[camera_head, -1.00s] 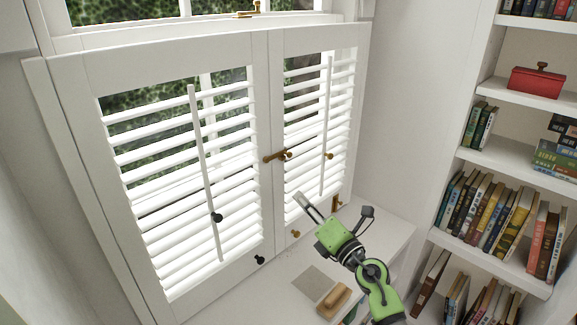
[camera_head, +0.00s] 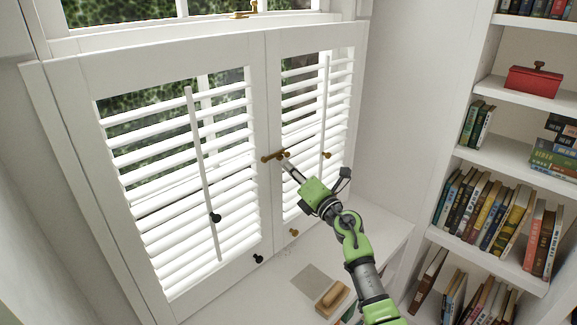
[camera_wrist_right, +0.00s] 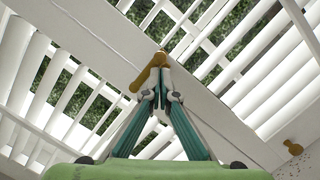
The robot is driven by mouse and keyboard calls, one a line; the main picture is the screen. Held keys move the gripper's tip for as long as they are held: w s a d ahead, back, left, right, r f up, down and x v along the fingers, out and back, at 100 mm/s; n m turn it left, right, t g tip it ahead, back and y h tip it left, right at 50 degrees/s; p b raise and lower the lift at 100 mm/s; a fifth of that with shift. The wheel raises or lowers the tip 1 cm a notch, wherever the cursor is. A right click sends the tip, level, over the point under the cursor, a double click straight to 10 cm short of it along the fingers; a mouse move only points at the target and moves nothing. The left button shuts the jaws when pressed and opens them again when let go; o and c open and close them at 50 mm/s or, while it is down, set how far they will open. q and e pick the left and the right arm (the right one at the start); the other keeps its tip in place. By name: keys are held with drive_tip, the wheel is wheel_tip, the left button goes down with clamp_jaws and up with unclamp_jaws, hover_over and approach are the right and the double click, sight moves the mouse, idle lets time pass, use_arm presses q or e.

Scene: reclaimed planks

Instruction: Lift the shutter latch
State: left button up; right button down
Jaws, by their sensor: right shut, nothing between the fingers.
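The brass shutter latch (camera_head: 272,156) lies roughly level across the seam between the two white shutter panels. It also shows in the right wrist view (camera_wrist_right: 148,74), just beyond my fingertips. My right gripper (camera_head: 287,162) is at the latch's right end, its fingers shut with nothing between them. In the right wrist view the closed fingertips (camera_wrist_right: 161,72) overlap the latch's lower edge; whether they touch it I cannot tell. The left shutter panel (camera_head: 90,90) and right shutter panel (camera_head: 275,105) stand closed. My left gripper is not in view.
A brush with a wooden back (camera_head: 332,297) and a grey sheet (camera_head: 310,280) lie on the white sill below. Small knobs (camera_head: 294,232) stick out of the shutters. A bookcase (camera_head: 478,243) stands at the right. The space left of my arm is clear.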

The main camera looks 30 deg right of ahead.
idle(0.3)
drive_tip(key=shift+r+n+b, duration=0.1)
drive_tip(key=shift+n+b, duration=0.3)
drive_tip(key=shift+b, duration=0.1)
